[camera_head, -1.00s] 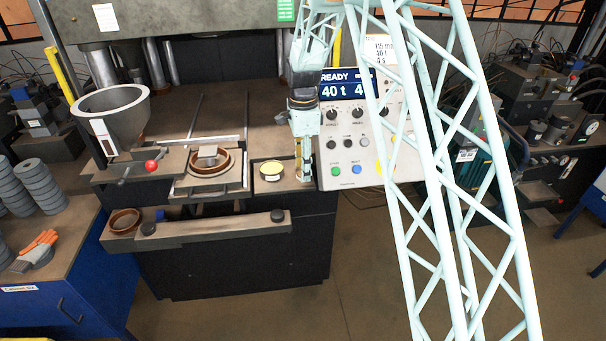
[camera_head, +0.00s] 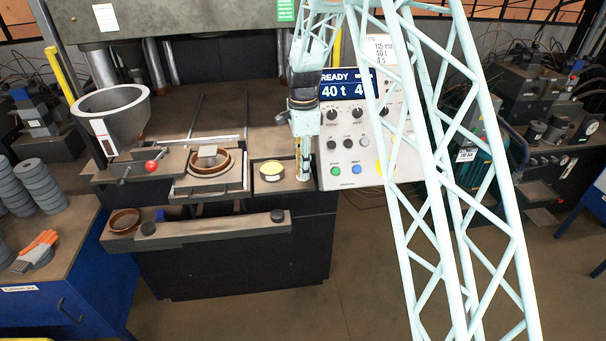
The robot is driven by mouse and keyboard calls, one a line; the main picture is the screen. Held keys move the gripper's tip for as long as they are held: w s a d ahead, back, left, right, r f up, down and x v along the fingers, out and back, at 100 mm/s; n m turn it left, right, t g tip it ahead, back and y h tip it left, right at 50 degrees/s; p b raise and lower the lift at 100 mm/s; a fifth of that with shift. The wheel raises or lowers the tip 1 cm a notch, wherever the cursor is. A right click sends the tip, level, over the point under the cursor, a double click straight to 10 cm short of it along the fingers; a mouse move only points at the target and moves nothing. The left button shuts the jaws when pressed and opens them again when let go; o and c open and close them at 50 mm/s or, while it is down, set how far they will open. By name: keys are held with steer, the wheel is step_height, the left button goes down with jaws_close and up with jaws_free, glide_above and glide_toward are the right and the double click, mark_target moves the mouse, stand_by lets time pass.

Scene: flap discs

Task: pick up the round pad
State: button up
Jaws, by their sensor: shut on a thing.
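My gripper (camera_head: 303,172) points down at the right end of the press table, left of the control box. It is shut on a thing. A thin tan strip shows at its fingers and may be the round pad seen edge-on; its shape is too small and too hidden to make out fully.
The control box (camera_head: 355,130) stands close on the right. A brown ring mould (camera_head: 223,171) lies left of the tray, with a grey hopper (camera_head: 120,112) beyond. Grey disc stacks (camera_head: 42,190) and a glove (camera_head: 36,250) are on the blue bench.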

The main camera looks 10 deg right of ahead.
steer(key=shift+r, duration=0.15)
steer(key=shift+r, duration=1.7)
steer(key=s+a+r+b, duration=0.1)
steer(key=s+a+b, duration=0.1)
steer(key=s, duration=1.3)
steer(key=shift+s+a+r, duration=0.2)
steer(key=shift+s, duration=0.2)
steer(key=shift+o, duration=1.2)
steer(key=shift+c, duration=1.2)
